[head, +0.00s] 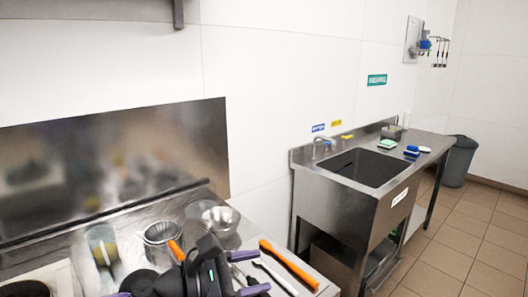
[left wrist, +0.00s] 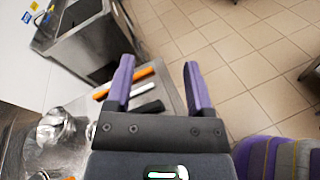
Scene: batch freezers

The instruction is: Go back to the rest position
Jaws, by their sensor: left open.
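My left gripper (head: 262,270) is over the right front part of the steel counter in the head view. In the left wrist view its purple fingers (left wrist: 158,75) are spread apart with nothing between them. Beyond them are the counter edge and the tiled floor. My right gripper is not in view.
The steel counter holds an orange-handled tool (head: 290,266), other utensils, metal bowls (head: 213,216) and a glass container (head: 102,244). A steel sink (head: 368,168) stands to the right, with a grey bin (head: 459,160) beyond. The tiled floor (head: 465,245) at the right is clear.

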